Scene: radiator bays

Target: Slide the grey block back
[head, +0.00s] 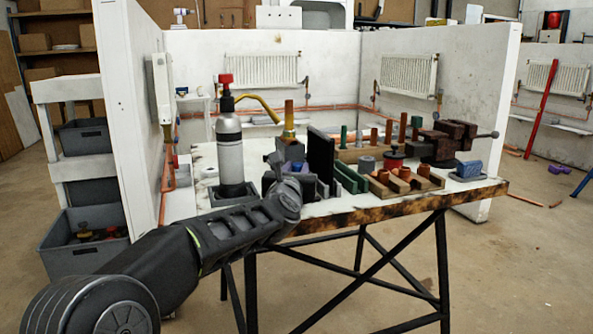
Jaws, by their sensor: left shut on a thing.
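My left arm reaches in from the lower left to the bench's front edge. Its gripper (300,177) is low over the bench top, at the left part of the tools. It is shut on a grey block (322,188), of which only small parts show; the wrist and jaws hide most of it and the exact grip. A dark upright plate (321,154) stands just right of and behind the gripper. My right gripper is out of view.
A grey spray bottle (230,150) with a red top stands left of the gripper. A green rail (351,178), wooden holders with copper fittings (404,181) and a dark vice (452,141) stand to the right. The bench (400,203) has a scorched front edge. White walls close in behind.

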